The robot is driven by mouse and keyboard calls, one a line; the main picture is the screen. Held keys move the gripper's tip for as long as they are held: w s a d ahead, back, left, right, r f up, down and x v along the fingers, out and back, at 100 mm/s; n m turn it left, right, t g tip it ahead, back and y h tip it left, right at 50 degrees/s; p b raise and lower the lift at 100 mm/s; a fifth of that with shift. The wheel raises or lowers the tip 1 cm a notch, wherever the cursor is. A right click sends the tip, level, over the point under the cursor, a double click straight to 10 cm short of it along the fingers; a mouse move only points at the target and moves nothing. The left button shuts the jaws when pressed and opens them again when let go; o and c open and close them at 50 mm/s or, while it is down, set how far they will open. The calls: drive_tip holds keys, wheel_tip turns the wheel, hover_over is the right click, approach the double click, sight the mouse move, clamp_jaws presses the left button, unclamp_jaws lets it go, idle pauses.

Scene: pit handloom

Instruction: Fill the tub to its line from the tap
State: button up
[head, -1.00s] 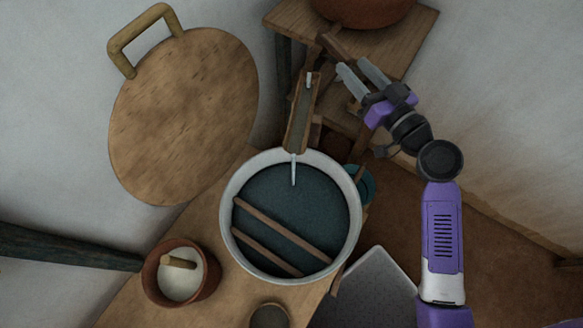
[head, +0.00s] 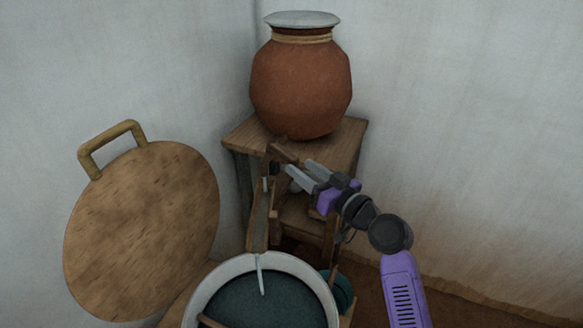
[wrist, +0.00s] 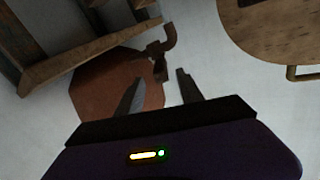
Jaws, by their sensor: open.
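The tub (head: 318,268) has a white rim and stands at the bottom of the head view, cut off by its edge. It holds dark teal liquid (head: 255,305); I cannot make out a fill line. A thin pale stream (head: 261,278) drops into it from a wooden chute (head: 259,222). The wooden tap (head: 282,153) is low on a clay pot (head: 302,88), above the chute's upper end. My gripper (head: 298,172) is open beside the tap. In the wrist view the tap (wrist: 160,62) shows just beyond and between my open fingers (wrist: 159,88), seemingly not gripped.
The pot, with a pale lid (head: 302,19), stands on a wooden stand (head: 345,138) in the wall corner. A round wooden board with a handle (head: 145,230) leans at the left. A teal vessel (head: 342,292) sits right of the tub.

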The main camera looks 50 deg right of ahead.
sight(290, 159)
drive_tip(key=shift+w+d+p, duration=0.15)
drive_tip(key=shift+w+p, duration=0.15)
drive_tip(key=shift+w, duration=1.2)
drive_tip(key=shift+w+d+p, duration=0.15)
drive_tip(key=shift+w+p, duration=0.15)
drive_tip(key=shift+w, duration=1.15)
clamp_jaws()
